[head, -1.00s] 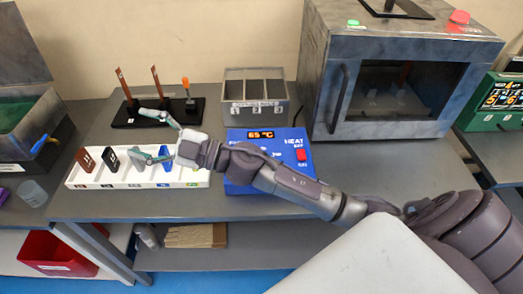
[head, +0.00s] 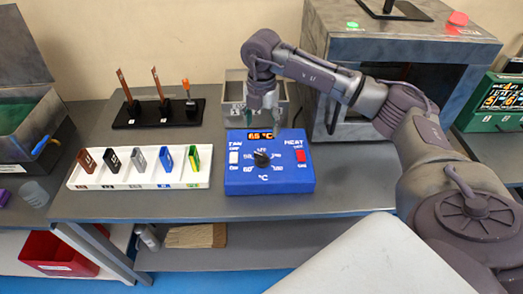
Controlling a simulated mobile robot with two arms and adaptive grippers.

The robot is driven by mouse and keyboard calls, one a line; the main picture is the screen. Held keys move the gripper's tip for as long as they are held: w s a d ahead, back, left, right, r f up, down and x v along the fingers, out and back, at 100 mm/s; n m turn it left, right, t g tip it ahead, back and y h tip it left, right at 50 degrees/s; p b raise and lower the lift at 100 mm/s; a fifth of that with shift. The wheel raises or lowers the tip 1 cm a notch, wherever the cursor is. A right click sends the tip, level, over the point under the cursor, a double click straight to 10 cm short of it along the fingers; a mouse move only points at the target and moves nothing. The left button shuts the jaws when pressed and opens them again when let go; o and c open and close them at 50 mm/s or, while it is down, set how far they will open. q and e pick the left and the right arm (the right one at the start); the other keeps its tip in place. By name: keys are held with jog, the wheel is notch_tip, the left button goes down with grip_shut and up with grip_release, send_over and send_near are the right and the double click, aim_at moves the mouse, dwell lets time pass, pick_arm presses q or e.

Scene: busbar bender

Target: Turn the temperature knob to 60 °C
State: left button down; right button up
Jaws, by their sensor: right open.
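The blue heater control box (head: 269,180) stands on the grey bench with its face toward me. Its black temperature knob (head: 262,158) sits mid-face inside a white printed scale; the pointer's exact direction is too small to tell. The orange display (head: 260,135) above the knob appears to read 65 °C. My right gripper (head: 262,118) is open and points down over the box's back edge, behind the knob and apart from it. Its fingers are close to the display. My left gripper is out of view.
A white switch (head: 234,157) and a red HEAT switch (head: 300,156) flank the knob. A white tray (head: 136,183) with several coloured pieces lies left. A grey three-slot bin (head: 284,112) stands behind, partly hidden by my arm. The oven (head: 322,50) stands back right.

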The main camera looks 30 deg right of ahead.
aim_at(262, 154)
notch_tip(262, 154, down, 10)
jog(key=p, duration=0.2)
jog(key=shift+r+p, duration=0.1)
jog(key=shift+p, duration=0.2)
jog(key=shift+f, duration=0.75)
jog(key=c, duration=1.2)
